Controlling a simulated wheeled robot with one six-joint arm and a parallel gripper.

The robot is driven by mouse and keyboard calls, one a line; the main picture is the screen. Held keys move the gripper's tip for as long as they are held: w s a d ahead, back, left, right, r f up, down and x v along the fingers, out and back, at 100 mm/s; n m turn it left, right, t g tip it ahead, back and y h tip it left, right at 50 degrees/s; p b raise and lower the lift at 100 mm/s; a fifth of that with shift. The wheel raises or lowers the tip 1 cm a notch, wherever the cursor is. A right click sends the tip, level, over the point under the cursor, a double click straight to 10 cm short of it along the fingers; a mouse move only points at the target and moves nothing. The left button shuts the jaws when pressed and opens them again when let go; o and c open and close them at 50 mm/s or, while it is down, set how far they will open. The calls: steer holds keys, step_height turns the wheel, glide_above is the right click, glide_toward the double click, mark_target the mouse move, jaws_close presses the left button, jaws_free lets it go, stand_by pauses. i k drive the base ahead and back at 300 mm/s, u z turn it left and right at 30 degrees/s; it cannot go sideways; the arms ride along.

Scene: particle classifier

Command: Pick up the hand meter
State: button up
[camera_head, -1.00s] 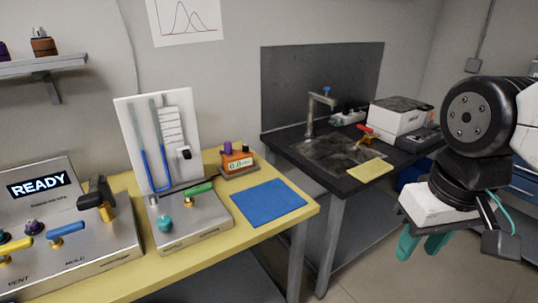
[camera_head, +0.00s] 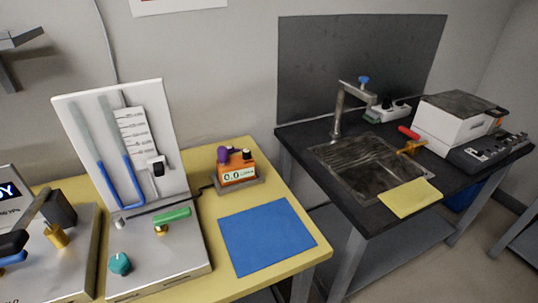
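The hand meter (camera_head: 237,173) is a small orange box with a display reading about 0.0, with a purple knob and a dark knob on top. It sits on a grey base (camera_head: 240,187) on the yellow table, behind the blue mat and right of the manometer panel. My gripper is out of this view, so its state does not show.
A blue mat (camera_head: 267,237) lies on the yellow table (camera_head: 275,187). A manometer stand (camera_head: 160,258) with a green-handled valve is at the left. A dark sink bench (camera_head: 298,146) with a white box (camera_head: 457,124) and yellow cloth (camera_head: 410,198) is at right, across a gap.

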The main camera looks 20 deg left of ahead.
mark_target(237, 170)
steer(key=u, duration=0.3)
steer(key=i, duration=0.65)
steer(key=u, duration=0.95)
steer(key=i, duration=0.3)
steer(key=u, duration=0.3)
